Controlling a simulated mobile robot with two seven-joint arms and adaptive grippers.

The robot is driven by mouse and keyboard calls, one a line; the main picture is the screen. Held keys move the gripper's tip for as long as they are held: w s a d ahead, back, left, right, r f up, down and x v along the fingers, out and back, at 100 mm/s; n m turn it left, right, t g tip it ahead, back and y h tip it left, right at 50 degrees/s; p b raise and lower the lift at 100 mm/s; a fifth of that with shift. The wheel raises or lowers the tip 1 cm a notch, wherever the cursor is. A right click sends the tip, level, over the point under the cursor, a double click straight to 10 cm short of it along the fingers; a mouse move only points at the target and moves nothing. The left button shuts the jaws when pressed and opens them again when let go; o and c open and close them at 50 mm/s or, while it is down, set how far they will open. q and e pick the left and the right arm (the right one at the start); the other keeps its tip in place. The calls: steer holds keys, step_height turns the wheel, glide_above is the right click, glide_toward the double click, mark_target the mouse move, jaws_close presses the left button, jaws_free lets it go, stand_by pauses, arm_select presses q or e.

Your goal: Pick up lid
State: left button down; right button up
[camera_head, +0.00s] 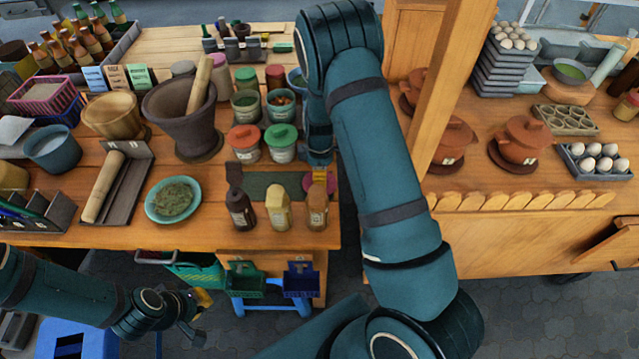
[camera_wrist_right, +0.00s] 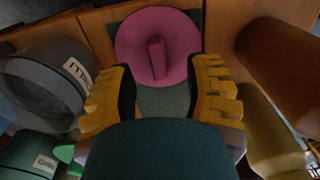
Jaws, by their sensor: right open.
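A round pink lid (camera_wrist_right: 180,35) with a raised bar handle lies flat on a dark green strip, directly ahead of my right gripper (camera_wrist_right: 163,75) in the right wrist view. The gripper's yellow fingers are spread apart, with the lid beyond and between them; nothing is held. In the head view the lid (camera_head: 331,186) shows only partly, hidden by my right gripper (camera_head: 319,176) just over it at the table's right edge. My left gripper (camera_head: 197,312) hangs low in front of the table, away from the lid; its fingers are too unclear to read.
Small bottles (camera_head: 279,207) stand just left of the lid. Jars with red and green lids (camera_head: 282,143) stand behind it. A mortar (camera_head: 180,114) with a pestle and a green plate (camera_head: 173,200) are farther left. A wooden post (camera_head: 445,90) rises right of my right arm.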

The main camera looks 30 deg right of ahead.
step_height(320, 180, down, 3)
steer(key=shift+w+f, duration=0.1)
steer(key=shift+f, duration=0.05)
jaws_close()
stand_by(0.4)
